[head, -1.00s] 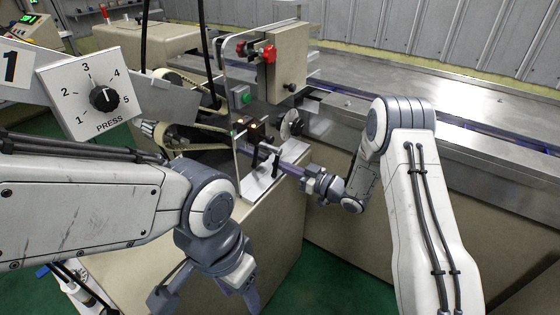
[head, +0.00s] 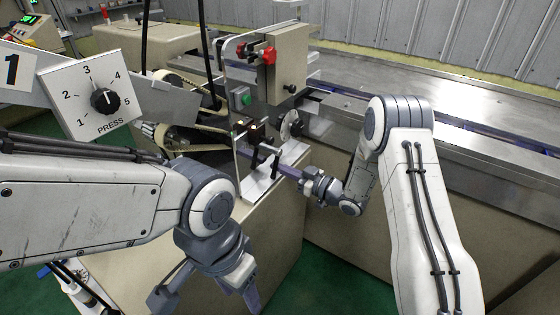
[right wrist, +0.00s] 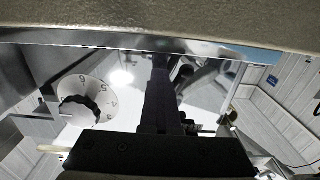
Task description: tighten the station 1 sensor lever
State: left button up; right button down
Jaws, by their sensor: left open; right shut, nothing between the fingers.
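The station 1 sensor bracket (head: 257,140) is a small dark block with a silver bar, standing on a light plate beside the belt drive. A small black lever (head: 275,165) shows at the bar's right end. My right gripper (head: 284,170) is shut and empty, its fingertips close to the lever; I cannot tell whether they touch. In the right wrist view its dark fingers (right wrist: 158,95) point up the middle, with a silver part just right of their tips. My left gripper (head: 207,300) is open, low in front of the cabinet, away from the bracket.
A PRESS dial (head: 103,100) stands at the left. A numbered white dial (right wrist: 85,100) is left of the fingers in the wrist view. A box with red knobs (head: 283,70) rises behind the bracket. A steel conveyor table (head: 450,90) runs along the back right.

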jog(key=shift+s+a+r, duration=0.15)
jog(key=shift+s+r, duration=0.05)
dwell(0.3)
jog(key=shift+s+a, duration=0.25)
jog(key=shift+s, duration=0.05)
dwell(0.4)
